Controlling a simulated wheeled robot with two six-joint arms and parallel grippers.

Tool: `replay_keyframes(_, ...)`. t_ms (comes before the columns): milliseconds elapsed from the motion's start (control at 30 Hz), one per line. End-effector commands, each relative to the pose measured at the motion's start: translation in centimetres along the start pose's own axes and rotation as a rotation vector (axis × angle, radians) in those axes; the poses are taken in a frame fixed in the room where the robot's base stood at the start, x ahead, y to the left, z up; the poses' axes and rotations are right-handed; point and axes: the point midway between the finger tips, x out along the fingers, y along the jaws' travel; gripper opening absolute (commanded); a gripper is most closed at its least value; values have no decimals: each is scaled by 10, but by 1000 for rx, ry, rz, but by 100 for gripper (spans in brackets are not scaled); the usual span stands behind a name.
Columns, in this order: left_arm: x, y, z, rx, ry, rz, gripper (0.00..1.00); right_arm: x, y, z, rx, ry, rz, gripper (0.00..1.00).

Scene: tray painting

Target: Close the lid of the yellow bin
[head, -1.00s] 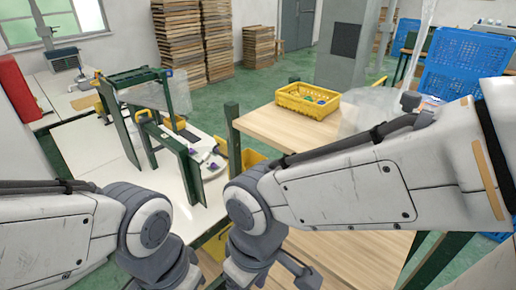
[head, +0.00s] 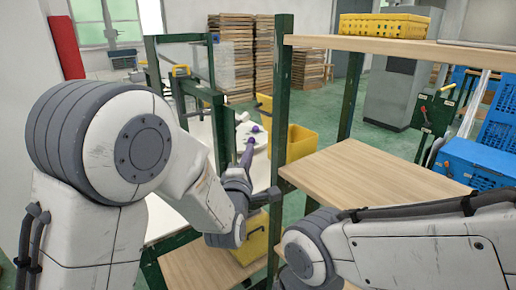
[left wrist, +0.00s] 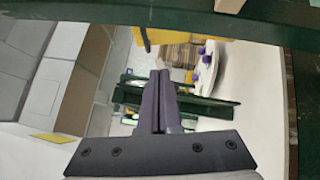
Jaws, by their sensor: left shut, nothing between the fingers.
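A yellow bin (head: 300,143) stands on the floor behind the green post and wooden shelf in the head view. A yellow flap (head: 264,103), apparently its lid, stands raised at its back left. The post hides part of the bin. A second yellow container (head: 256,242) sits lower down, partly hidden behind my left arm. My left gripper (head: 248,150) points up and away in front of the bin, shut and empty. Its closed dark fingers also show in the left wrist view (left wrist: 160,78). My right gripper is out of view; only its arm shows at the lower right.
The green post (head: 281,110) stands close to my left gripper's right side. Wooden shelves (head: 375,180) fill the right, with a yellow crate (head: 384,25) on top. A white table (head: 165,215) and green frame (head: 180,85) are on the left. Green floor lies beyond.

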Motion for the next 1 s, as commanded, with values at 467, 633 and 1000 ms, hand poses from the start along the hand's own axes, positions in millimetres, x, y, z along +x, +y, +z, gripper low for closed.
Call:
replay_keyframes(467, 35, 5, -19, -132, 16, 162, 0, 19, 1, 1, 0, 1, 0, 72)
replay_keyframes(633, 72, 10, -20, -131, 15, 161, 0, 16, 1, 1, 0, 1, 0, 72)
replay_keyframes(1000, 121, 20, 2, -130, 13, 158, 0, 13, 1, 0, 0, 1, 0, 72)
